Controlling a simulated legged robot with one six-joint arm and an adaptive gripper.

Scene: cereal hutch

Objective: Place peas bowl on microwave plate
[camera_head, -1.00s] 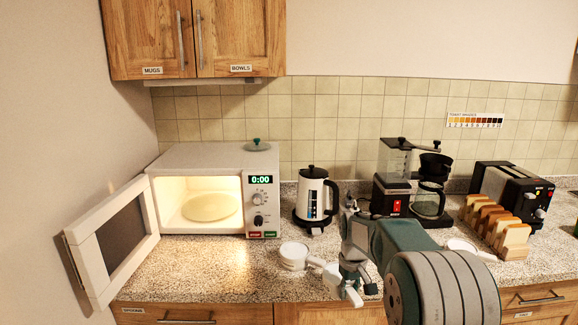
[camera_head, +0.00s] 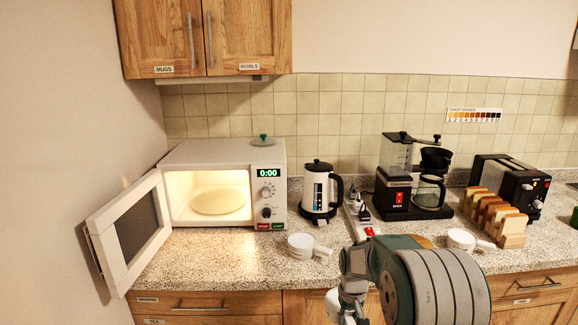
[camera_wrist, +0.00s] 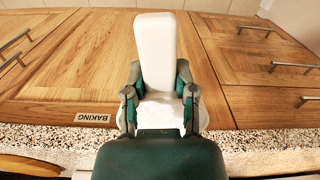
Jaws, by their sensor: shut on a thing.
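The microwave (camera_head: 222,150) stands at the left with its door (camera_head: 128,230) swung open. A round cream plate (camera_head: 218,201) lies inside it, lit and bare. My gripper (camera_head: 345,306) is low in front of the counter's front edge, right of and below the microwave. In the wrist view my gripper (camera_wrist: 160,105) is shut on a long white handle-like piece (camera_wrist: 157,52). The rest of that piece is mostly hidden, so I cannot tell whether it is the peas bowl. A white bowl with a handle (camera_head: 301,245) sits on the counter; its writing is unreadable.
Another white handled bowl (camera_head: 461,239) stands at the right. A kettle (camera_head: 316,190), power strip (camera_head: 359,217), coffee maker (camera_head: 395,185), toast rack (camera_head: 490,214) and toaster (camera_head: 505,180) line the counter. The counter before the microwave (camera_head: 215,257) is clear. Drawers are below.

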